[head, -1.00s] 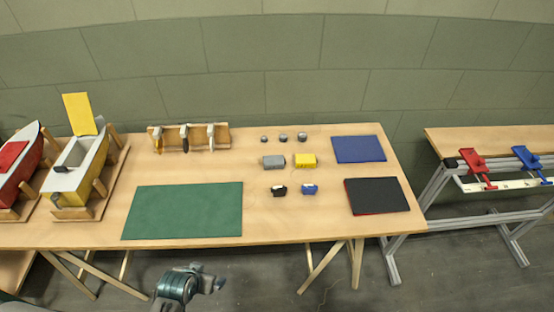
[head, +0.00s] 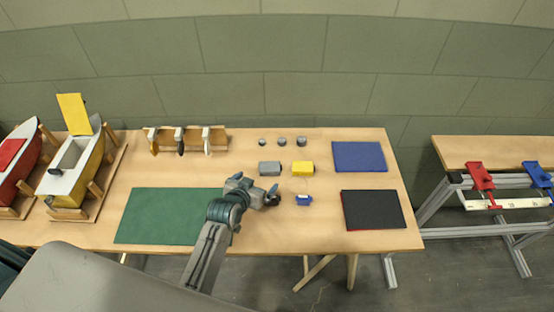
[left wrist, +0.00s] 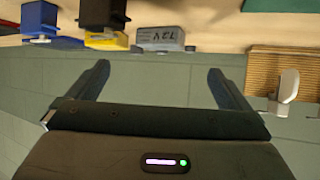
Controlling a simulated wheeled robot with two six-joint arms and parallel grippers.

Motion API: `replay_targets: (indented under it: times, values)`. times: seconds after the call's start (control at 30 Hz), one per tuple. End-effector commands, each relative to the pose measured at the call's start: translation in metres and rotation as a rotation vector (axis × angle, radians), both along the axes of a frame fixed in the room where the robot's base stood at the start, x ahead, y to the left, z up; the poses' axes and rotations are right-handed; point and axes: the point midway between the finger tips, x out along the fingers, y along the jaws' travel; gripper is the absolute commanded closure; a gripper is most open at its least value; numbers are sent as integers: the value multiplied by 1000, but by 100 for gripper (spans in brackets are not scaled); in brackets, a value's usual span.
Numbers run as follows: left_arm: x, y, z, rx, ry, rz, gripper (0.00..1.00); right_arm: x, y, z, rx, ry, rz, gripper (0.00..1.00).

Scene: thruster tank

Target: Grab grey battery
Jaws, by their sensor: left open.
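The grey battery (head: 270,168), a small grey box, lies on the wooden table just left of a yellow box of like size (head: 303,167). In the left wrist view the grey battery (left wrist: 160,38) shows dark lettering and sits ahead of my fingers, apart from them. My left gripper (head: 270,197) is over the table, a little nearer to me than the battery. Its two fingers (left wrist: 158,78) are spread with nothing between them. My right gripper is not in view.
A green mat (head: 150,213) lies under and left of my left arm. A small blue item (head: 304,200) is right of the gripper. Several grey round parts (head: 282,141) sit behind the battery. Blue (head: 360,156) and black (head: 372,210) mats lie right; boats stand left.

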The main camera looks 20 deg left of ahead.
Motion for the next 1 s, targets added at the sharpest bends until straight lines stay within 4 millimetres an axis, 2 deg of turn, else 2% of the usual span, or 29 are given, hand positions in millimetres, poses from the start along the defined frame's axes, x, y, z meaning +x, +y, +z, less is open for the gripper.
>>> replay_targets:
  times: [0.33,0.67,0.87,1.0]
  values:
    - [41,-5,-16,-3,-15,1,0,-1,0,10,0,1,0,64]
    - [58,-7,-26,-2,-13,0,0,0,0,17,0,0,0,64]
    - [79,-7,-35,-3,-12,1,0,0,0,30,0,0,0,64]
    - [92,-8,-45,-1,-13,0,0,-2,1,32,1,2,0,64]
